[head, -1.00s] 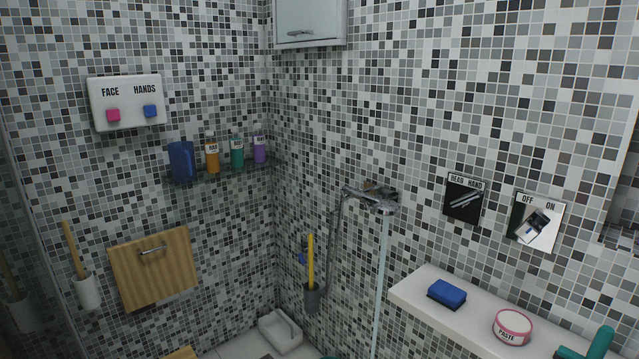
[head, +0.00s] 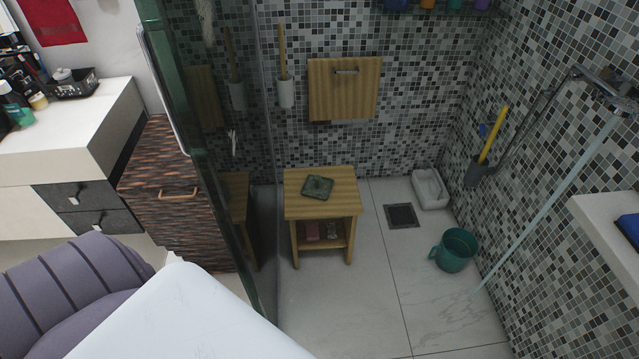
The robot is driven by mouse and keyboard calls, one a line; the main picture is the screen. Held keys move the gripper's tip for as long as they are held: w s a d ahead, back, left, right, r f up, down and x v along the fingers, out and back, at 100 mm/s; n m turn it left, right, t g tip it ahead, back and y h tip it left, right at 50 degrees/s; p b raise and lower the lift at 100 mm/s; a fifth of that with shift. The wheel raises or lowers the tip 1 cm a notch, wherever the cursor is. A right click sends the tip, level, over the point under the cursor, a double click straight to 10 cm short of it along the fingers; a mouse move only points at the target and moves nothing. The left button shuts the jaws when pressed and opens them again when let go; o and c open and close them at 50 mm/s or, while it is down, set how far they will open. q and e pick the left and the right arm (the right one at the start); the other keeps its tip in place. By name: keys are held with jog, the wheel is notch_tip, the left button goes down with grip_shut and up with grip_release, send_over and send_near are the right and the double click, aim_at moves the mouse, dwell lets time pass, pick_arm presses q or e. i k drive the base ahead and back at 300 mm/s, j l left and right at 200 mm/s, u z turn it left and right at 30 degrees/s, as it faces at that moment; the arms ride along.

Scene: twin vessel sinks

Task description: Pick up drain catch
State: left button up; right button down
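A dark square floor drain (head: 402,215) is set in the shower floor, right of a small wooden stool (head: 322,205). A flat dark green square piece (head: 318,187) with something small at its middle lies on the stool top. I cannot tell for sure whether the drain catch is the square cover at the floor drain or this green piece. Neither of my grippers shows in the head view, so nothing is seen touching either one.
A teal bucket (head: 454,250) and a white tray-like container (head: 430,189) stand near the drain. A glass partition (head: 240,160) borders the shower on the left. A purple padded seat (head: 75,285) is at lower left. Floor in front of the stool is clear.

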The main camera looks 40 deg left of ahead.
aim_at(318, 186)
jog(key=i+u, duration=0.1)
jog(key=u, duration=0.4)
jog(key=i+u, duration=0.1)
jog(key=u, duration=0.35)
